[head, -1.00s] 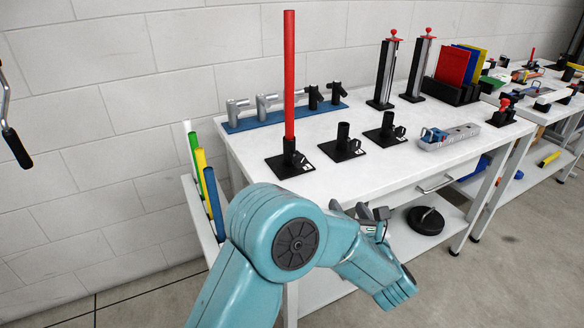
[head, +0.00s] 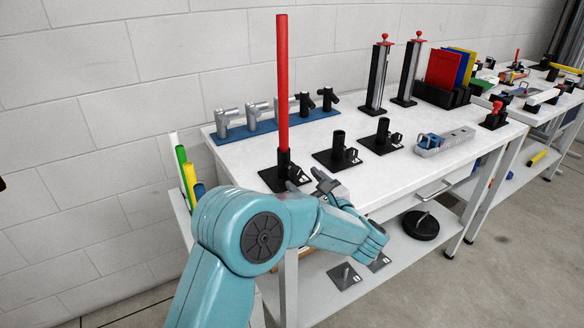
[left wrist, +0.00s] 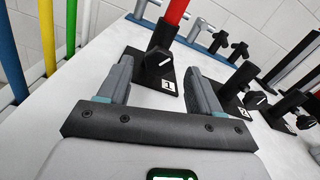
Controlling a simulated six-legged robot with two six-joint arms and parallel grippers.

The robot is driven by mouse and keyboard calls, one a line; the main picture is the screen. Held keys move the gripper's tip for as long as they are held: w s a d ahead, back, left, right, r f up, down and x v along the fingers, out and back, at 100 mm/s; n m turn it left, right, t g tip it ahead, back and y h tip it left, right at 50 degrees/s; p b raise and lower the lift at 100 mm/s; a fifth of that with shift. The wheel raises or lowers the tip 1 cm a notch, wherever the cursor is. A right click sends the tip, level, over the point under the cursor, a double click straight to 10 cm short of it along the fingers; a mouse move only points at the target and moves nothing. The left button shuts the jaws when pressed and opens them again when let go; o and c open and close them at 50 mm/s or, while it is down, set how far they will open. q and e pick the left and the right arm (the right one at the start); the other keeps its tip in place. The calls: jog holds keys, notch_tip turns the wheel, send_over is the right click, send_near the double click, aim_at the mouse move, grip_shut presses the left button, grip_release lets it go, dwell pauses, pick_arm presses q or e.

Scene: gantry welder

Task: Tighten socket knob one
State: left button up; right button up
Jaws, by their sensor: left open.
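Socket one (head: 284,160) is a black upright tube on a square base plate, with a tall red rod (head: 282,80) standing in it. In the left wrist view its plate carries a white label 1 (left wrist: 169,86), and its dark knob (left wrist: 166,64) shows on the tube's side. My left gripper (head: 308,182) is open and empty, just in front of socket one at the table's front edge. In the left wrist view the knob appears between the two spread fingers (left wrist: 160,86), beyond their tips and apart from them. My right gripper is not in view.
Two empty black sockets (head: 338,148) stand to the right on the white table (head: 400,170). A blue rack (head: 240,132) with grey and black fittings lies behind. Green, yellow and blue rods (head: 187,175) stand at the table's left end.

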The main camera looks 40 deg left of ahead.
aim_at(297, 175)
pick_arm(q)
jog(key=x, duration=0.6)
jog(key=shift+a+p, duration=0.1)
jog(key=shift+p, duration=0.2)
